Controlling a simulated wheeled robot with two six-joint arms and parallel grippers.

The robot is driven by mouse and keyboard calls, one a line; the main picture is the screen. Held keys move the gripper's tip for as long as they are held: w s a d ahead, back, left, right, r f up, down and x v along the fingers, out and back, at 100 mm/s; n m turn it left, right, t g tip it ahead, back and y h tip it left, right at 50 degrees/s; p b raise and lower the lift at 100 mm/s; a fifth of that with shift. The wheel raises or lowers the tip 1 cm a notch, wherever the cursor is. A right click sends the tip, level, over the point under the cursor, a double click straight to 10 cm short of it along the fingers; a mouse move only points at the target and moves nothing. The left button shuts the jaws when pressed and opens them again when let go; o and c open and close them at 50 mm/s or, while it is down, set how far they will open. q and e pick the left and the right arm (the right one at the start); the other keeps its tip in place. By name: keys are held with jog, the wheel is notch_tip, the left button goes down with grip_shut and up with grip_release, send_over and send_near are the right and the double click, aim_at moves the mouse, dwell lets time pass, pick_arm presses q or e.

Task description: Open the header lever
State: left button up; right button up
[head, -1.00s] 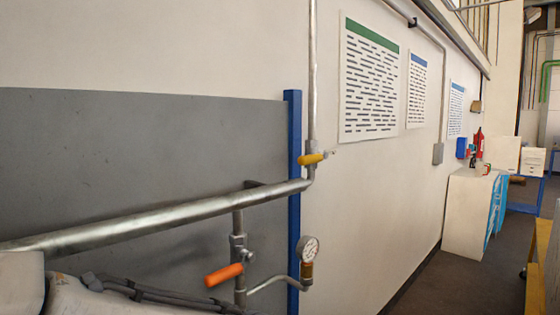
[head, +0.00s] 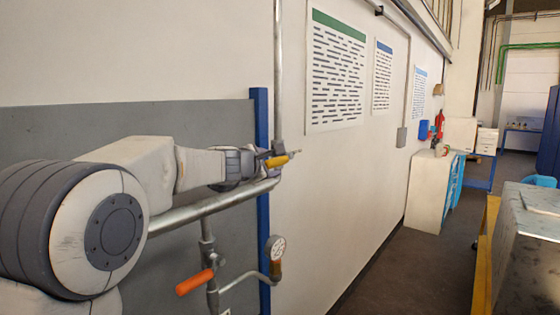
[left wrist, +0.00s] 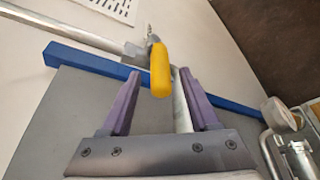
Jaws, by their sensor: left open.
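A yellow lever (head: 277,161) sits on the valve where the upright pipe meets the end of the thick header pipe (head: 215,204). My left gripper (head: 266,156) is right at this lever in the head view. In the left wrist view the gripper (left wrist: 160,76) is open. The yellow lever (left wrist: 160,68) shows between its two purple fingers, its free end pointing toward the palm. No finger visibly touches it; I cannot tell the exact depth. An orange lever (head: 195,282) is on the branch pipe below. My right gripper is not in view.
A pressure gauge (head: 275,248) stands on the branch below. A blue post (head: 260,125) and grey panel (head: 180,116) are behind the pipes. A white cabinet (head: 428,190) is farther along the wall, and a metal box (head: 530,215) is at the right. The aisle floor between is clear.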

aim_at(280, 162)
pick_arm(q)
jog(key=p+x, duration=0.2)
jog(key=x, duration=0.4)
jog(key=shift+w+d+f, duration=0.1)
jog(key=shift+w+d, duration=0.05)
jog(key=shift+w, duration=0.05)
grip_shut()
jog(key=shift+s+d, duration=0.1)
jog(key=shift+d, duration=0.1)
dwell(0.9)
